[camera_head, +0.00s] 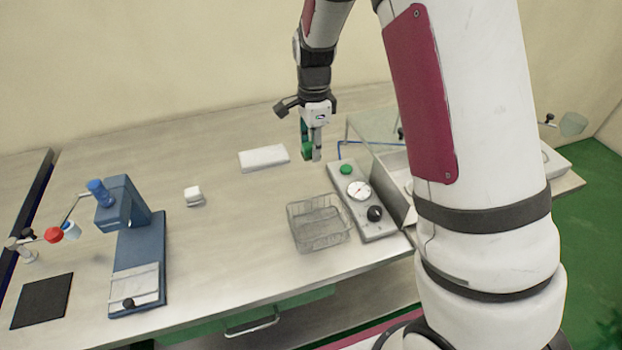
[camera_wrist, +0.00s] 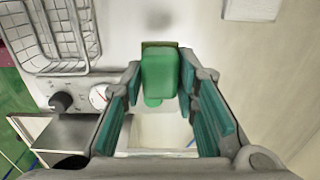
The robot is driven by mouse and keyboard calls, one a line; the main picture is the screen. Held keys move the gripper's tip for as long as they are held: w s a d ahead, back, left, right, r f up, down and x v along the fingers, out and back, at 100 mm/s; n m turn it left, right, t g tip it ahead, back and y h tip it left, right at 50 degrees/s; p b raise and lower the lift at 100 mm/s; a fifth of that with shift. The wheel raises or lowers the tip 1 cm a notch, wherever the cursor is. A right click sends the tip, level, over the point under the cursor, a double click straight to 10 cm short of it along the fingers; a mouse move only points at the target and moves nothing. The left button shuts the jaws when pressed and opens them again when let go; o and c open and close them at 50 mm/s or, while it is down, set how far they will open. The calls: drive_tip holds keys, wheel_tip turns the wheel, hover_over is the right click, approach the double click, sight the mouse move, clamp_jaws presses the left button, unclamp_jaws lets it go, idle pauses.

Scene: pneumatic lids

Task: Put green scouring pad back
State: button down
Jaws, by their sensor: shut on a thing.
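My gripper (camera_head: 312,148) is above the far part of the bench, behind the control panel. In the wrist view my gripper (camera_wrist: 160,66) is shut on the green scouring pad (camera_wrist: 160,74), a green block held between its two fingers. The pad shows only as a small green patch (camera_head: 306,138) at the fingers in the head view, so its exact edges are hard to tell. An empty-looking wire basket (camera_head: 320,224) stands in front of and below the gripper, on the bench; it also shows in the wrist view (camera_wrist: 70,40).
A panel with green button (camera_head: 346,169), gauge (camera_head: 359,190) and black knob (camera_head: 375,213) stands right of the basket. Metal boxes (camera_head: 395,170) lie beyond it, partly hidden by my arm. A white slab (camera_head: 264,158), white block (camera_head: 194,196) and blue press (camera_head: 130,245) are left.

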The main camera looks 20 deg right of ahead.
sight(313, 181)
wheel_tip(313, 181, down, 9)
drive_tip(key=shift+f+p, duration=0.1)
drive_tip(key=shift+p, duration=0.4)
drive_tip(key=shift+f, duration=0.15)
drive_tip(key=c, duration=1.2)
unclamp_jaws()
drive_tip(key=shift+c, duration=0.2)
